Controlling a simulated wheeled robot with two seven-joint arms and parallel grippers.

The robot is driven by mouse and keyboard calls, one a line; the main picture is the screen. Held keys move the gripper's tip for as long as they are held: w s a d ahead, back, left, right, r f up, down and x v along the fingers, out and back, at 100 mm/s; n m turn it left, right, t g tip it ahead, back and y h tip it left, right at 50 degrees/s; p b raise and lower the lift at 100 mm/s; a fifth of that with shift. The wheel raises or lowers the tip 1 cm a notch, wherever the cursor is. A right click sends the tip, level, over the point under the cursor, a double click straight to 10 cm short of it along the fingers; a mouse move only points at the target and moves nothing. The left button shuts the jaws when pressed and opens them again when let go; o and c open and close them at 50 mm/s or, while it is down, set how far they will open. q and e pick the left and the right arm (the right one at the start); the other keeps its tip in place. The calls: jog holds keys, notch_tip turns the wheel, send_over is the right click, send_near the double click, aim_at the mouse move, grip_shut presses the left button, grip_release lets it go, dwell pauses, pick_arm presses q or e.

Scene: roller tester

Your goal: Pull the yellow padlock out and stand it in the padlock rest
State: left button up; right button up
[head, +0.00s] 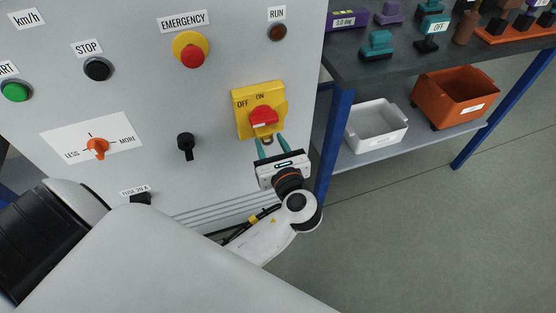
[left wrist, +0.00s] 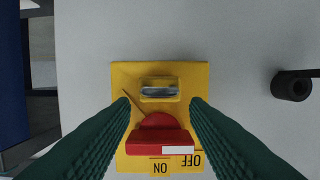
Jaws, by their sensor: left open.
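A yellow switch plate (head: 239,97) with OFF and ON marks and a red rotary handle (head: 264,117) is on the grey cabinet front. In the left wrist view the plate (left wrist: 128,77) shows with its lettering upside down. A small yellow piece with a grey metal bar (left wrist: 160,88), seemingly the padlock, sits beside the red handle (left wrist: 158,140). My left gripper (head: 270,146) is open just below the handle in the head view. In the left wrist view its green fingertips (left wrist: 160,104) lie either side of the area between the padlock and handle, holding nothing. I cannot identify the padlock rest.
The cabinet carries an emergency button (head: 192,55), a black knob (head: 186,146) and other controls. To the right, a dark bench (head: 352,64) holds several small parts. A white bin (head: 377,127) and an orange bin (head: 456,95) stand on its lower shelf.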

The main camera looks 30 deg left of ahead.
aim_at(266, 135)
pick_arm(q)
jog(key=shift+x, duration=2.2)
pick_arm(e)
jog(key=shift+w+r, duration=0.2)
jog(key=shift+r, duration=1)
pick_arm(q)
grip_shut()
jog(key=shift+d, duration=0.1)
jog(key=shift+s, duration=0.1)
pick_arm(e)
jog(key=shift+f, duration=0.5)
pick_arm(q)
jog(key=shift+d, duration=0.1)
pick_arm(e)
jog(key=shift+s+f, duration=0.1)
jog(key=shift+f, duration=0.2)
